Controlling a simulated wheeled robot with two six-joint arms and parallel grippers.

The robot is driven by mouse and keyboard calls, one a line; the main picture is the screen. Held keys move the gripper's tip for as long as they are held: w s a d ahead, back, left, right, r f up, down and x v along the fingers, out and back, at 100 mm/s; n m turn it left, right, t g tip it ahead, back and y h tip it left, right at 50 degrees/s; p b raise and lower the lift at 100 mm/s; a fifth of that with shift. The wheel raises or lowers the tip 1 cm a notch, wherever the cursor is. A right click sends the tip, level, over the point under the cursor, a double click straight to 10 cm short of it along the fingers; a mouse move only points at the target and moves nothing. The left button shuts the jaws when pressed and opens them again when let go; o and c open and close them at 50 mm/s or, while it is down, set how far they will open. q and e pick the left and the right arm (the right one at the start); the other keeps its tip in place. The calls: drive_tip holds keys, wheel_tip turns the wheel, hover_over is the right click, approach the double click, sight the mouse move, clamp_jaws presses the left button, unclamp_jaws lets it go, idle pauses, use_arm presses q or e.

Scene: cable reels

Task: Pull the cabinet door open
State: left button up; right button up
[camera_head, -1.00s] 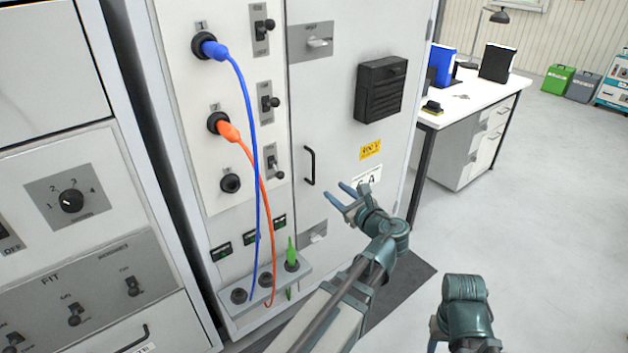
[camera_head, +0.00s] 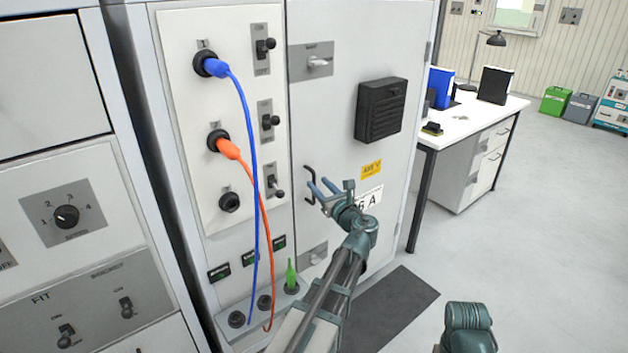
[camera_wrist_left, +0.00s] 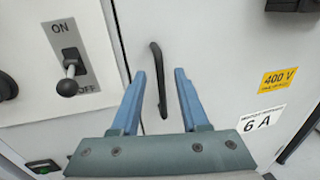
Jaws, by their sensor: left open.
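The cabinet door (camera_head: 345,65) is a light grey panel and looks shut. Its black bar handle (camera_head: 308,183) stands upright near the door's left edge. In the left wrist view the handle (camera_wrist_left: 158,80) shows between my two blue fingers. My left gripper (camera_head: 322,188) is open and right at the handle in the head view; I cannot tell whether the fingers touch it. It also shows open and empty in the left wrist view (camera_wrist_left: 158,85). Part of my right arm (camera_head: 467,325) shows at the bottom of the head view; its jaws are not visible.
Left of the door, a panel holds switches and sockets with a blue cable (camera_head: 246,110) and an orange cable (camera_head: 262,205) hanging in front. A black box (camera_head: 381,109) sits on the door. A white desk (camera_head: 475,125) stands to the right, with open floor before it.

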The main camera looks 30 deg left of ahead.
use_arm(q)
drive_tip(key=shift+x, duration=2)
clamp_jaws()
